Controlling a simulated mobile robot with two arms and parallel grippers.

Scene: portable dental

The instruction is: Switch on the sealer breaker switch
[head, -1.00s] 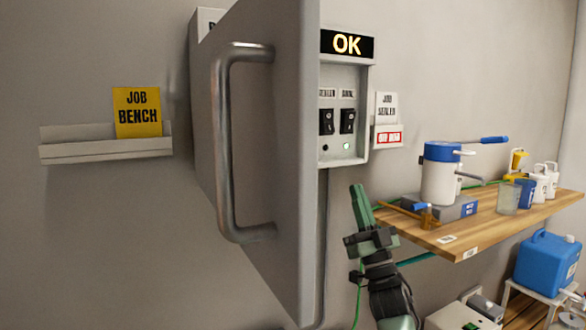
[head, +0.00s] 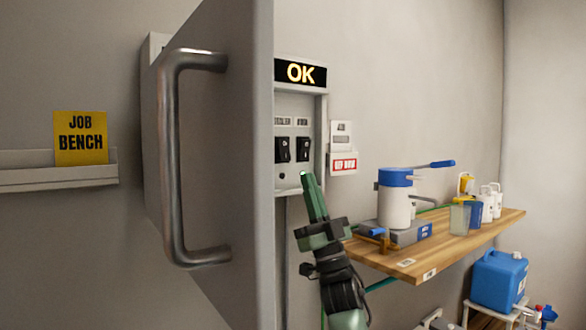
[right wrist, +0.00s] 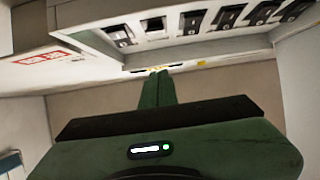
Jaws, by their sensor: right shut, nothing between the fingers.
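The sealer breaker switch (head: 281,149) is the black rocker under the left, sealer-looking label on the breaker panel (head: 293,106), beside the open grey door. A second black rocker (head: 303,148) sits to its right. My right gripper (head: 306,180) is shut and empty, its green fingertips just below the right rocker in the head view. I cannot tell whether they touch the panel. In the right wrist view the closed fingers (right wrist: 157,76) point toward the panel, below a row of several switches (right wrist: 191,22); which one is the sealer's is unclear there. My left gripper is out of view.
The open door (head: 225,140) with its handle (head: 172,160) hides the panel's left part. An OK display (head: 300,73) is lit above. A card holder (head: 343,160) hangs right of the panel. A wooden shelf (head: 450,245) with equipment extends right.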

